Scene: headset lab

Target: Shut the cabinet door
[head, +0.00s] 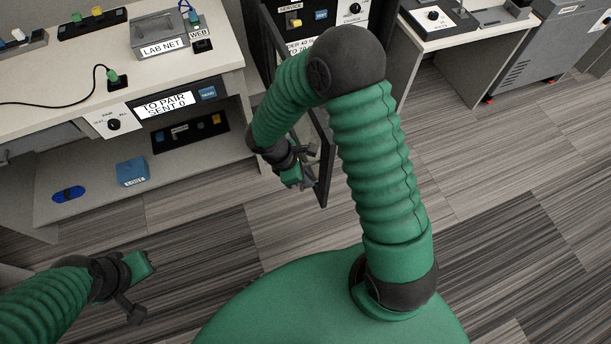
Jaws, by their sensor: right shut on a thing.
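The dark cabinet (328,16) stands at the top middle, with labels and knobs on its front. Its door (325,172) stands open, swung out toward me and seen nearly edge-on. My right gripper (300,170) is at the near end of the door, on its left side, and is shut on it. The exact spot it grips is small and partly hidden by the fingers. My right arm covers part of the door and cabinet. My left gripper (142,286) is open and empty above the floor at the lower left, apart from the door.
A pale workbench (60,75) with a lower shelf (90,195) stands at the left, holding a LAB NET box (163,45) and a blue box (132,172). Another bench (440,40) and a grey unit (550,60) are at the upper right. The striped floor at the right is clear.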

